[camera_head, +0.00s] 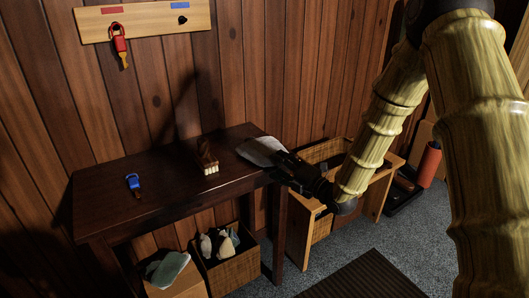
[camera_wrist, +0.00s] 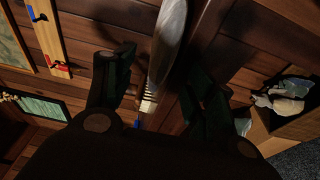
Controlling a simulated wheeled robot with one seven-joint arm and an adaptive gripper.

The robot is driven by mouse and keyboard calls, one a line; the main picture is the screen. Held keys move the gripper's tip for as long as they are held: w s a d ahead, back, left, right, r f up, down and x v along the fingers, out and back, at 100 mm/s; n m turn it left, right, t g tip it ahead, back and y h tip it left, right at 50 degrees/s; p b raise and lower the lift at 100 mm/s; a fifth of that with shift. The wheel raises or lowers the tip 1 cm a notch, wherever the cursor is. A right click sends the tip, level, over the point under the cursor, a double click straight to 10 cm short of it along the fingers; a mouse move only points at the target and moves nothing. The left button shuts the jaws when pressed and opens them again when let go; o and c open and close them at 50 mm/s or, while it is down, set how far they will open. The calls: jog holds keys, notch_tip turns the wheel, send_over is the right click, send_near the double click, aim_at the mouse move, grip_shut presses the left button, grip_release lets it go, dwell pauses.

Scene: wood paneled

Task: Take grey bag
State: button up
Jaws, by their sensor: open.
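The grey bag (camera_head: 260,151) lies at the right end of the dark wooden table (camera_head: 115,190). My gripper (camera_head: 279,163) is at that end of the table, right beside the bag, and partly covers it. In the wrist view my gripper (camera_wrist: 163,65) is open, with one dark finger on each side of the grey bag (camera_wrist: 168,42), which shows as a narrow pale shape. I cannot tell whether the fingers touch it.
A red one (camera_head: 120,43) hangs on the wall board (camera_head: 145,19). A box with cloth items (camera_head: 229,266) stands below. A wooden bench (camera_head: 305,235) is at right.

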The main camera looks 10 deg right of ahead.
jog(key=c, duration=1.1)
jog(key=shift+r, duration=0.1)
